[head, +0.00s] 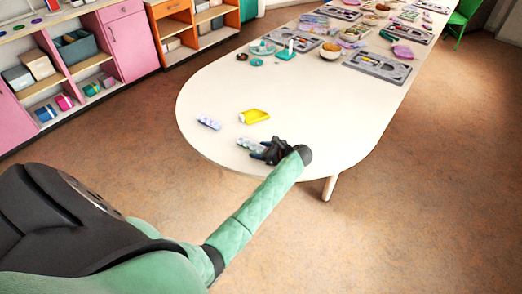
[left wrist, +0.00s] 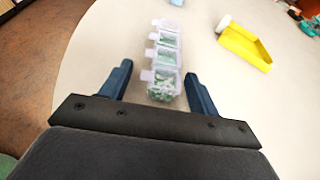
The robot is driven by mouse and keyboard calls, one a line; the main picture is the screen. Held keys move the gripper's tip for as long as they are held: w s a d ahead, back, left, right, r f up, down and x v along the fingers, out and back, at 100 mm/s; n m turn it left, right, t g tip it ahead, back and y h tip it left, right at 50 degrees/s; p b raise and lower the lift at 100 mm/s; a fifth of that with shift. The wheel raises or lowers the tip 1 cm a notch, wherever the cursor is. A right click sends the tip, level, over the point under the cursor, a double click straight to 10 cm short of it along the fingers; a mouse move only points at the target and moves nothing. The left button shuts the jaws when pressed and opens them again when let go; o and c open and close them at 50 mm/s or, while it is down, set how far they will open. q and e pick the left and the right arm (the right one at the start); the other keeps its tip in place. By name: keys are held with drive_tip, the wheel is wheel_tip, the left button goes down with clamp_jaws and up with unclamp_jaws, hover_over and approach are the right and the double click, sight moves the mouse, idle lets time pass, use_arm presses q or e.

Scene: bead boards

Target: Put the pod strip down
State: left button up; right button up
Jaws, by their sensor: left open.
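A pod strip (left wrist: 164,65) of clear, lidded compartments with green beads lies on the white table (head: 300,105). It also shows in the head view (head: 249,144), just left of my left gripper (head: 272,152). In the left wrist view my left gripper (left wrist: 160,85) is open, with one dark finger on each side of the strip's near end. The fingers look apart from the strip, and it seems to rest on the table. A second strip (head: 209,123) with bluish compartments lies further left on the table. My right gripper is not in view.
A yellow scoop-like tray (head: 254,116) lies just beyond the pod strip, and also shows in the left wrist view (left wrist: 245,47). Grey bead boards (head: 378,67), a bowl (head: 331,51) and small items crowd the table's far part.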

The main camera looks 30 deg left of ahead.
use_arm(q)
drive_tip(key=shift+r, duration=0.1)
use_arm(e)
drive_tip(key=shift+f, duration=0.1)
use_arm(q)
drive_tip(key=b+v, duration=0.2)
drive_tip(key=v, duration=0.8)
drive_tip(key=shift+d+r+b, duration=0.15)
drive_tip(key=shift+d+b, duration=0.1)
drive_tip(key=shift+b, duration=0.05)
drive_tip(key=shift+d+r, duration=0.35)
drive_tip(key=shift+d, duration=0.25)
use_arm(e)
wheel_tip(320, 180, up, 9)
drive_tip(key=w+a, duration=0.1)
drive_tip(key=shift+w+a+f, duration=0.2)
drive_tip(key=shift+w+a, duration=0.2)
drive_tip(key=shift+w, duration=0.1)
